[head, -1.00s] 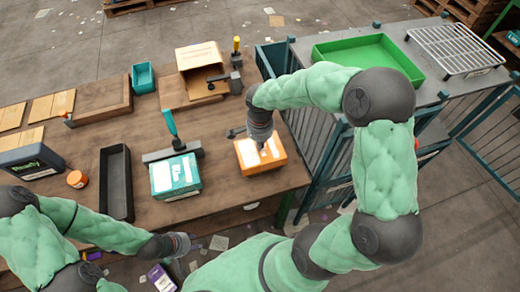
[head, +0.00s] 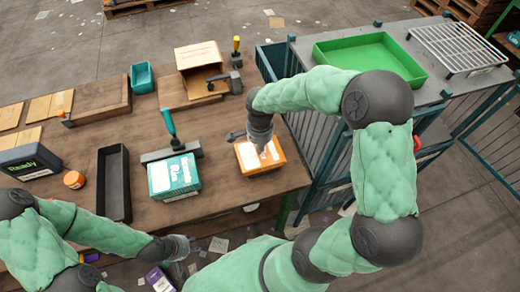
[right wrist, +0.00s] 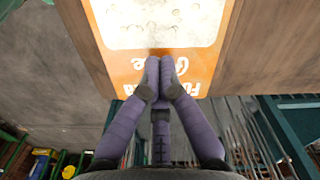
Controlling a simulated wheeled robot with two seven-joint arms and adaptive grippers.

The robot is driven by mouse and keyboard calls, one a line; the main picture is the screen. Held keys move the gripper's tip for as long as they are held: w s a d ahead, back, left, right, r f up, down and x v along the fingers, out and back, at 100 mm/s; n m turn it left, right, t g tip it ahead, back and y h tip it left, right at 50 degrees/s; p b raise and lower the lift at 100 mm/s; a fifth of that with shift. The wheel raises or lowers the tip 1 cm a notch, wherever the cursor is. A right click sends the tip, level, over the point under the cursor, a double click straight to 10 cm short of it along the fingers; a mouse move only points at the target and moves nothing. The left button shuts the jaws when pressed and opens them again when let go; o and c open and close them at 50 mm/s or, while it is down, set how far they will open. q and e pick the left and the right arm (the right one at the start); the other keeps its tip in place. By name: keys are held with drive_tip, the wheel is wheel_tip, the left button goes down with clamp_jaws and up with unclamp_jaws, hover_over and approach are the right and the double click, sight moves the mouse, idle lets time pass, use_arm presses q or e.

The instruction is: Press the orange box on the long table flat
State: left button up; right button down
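The orange box (head: 262,162) stands near the right end of the long table (head: 226,172), with a white label on its top. Its front side shows some height. My right gripper (head: 265,149) points down over the box's top. In the right wrist view the right gripper's fingers (right wrist: 160,66) are together with nothing between them, over the box's orange top (right wrist: 195,72) at the edge of the white label. I cannot tell whether the tips touch it. My left gripper (head: 184,246) is low at the table's front edge, away from the box; its fingers are too small to read.
A teal box (head: 174,179) stands left of the orange box, with a teal-handled tool (head: 172,150) behind it. A black tray (head: 114,185) lies further left. An open cardboard box (head: 200,57) is at the back. A railing (head: 320,150) and a green tray (head: 370,60) are to the right.

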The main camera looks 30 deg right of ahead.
drive_tip(key=shift+s+f+b, duration=0.1)
drive_tip(key=shift+f+b, duration=0.3)
drive_tip(key=shift+f, duration=0.15)
idle(0.4)
wheel_tip(320, 180, up, 9)
drive_tip(key=p, duration=0.6)
drive_tip(key=shift+f, duration=0.1)
idle(0.6)
